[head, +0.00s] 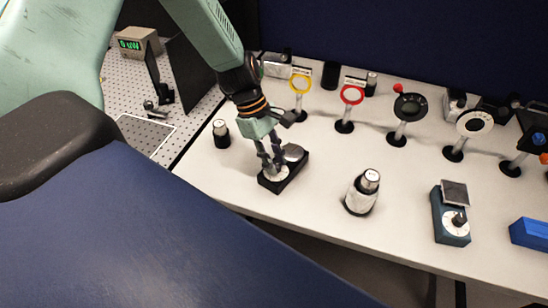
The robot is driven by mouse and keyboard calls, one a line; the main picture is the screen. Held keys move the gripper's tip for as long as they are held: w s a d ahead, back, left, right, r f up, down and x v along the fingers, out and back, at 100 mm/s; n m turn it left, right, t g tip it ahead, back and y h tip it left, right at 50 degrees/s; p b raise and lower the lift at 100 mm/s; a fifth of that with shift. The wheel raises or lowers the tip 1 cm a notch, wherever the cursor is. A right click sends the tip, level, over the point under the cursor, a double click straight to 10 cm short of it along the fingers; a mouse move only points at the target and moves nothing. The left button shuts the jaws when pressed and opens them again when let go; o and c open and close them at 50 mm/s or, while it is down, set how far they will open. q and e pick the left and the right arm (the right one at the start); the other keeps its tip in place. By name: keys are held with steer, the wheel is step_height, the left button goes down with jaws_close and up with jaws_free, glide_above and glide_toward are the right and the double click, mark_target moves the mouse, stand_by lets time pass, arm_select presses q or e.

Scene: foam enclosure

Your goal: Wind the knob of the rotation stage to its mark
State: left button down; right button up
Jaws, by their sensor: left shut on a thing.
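The rotation stage is a small black block (285,183) on the white table, with a round grey disc (293,153) on its far right end. A white dial (277,176) sits at its near left end. My left gripper (272,168) comes down from above and is shut on the knob at this dial. The fingers hide most of the knob, and the mark cannot be made out. My right gripper is not in view.
A similar blue-grey stage (450,235) stands to the right, with a silver-topped cylinder (362,193) between. Another cylinder (221,134) stands left of my gripper. Ring-shaped optics on posts, such as a red ring (351,96), line the back. Free table lies around the stage.

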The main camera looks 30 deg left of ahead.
arm_select(q)
steer(key=shift+w+m+g+y+p, duration=0.2)
steer(key=shift+m+g, duration=0.3)
steer(key=shift+m, duration=0.8)
steer(key=shift+s+m+g+y+p, duration=0.1)
steer(key=shift+m+g+p, duration=0.3)
steer(key=shift+m, duration=0.9)
steer(key=c, duration=1.1)
jaws_free()
steer(key=v, duration=1.2)
steer(key=shift+d, duration=0.1)
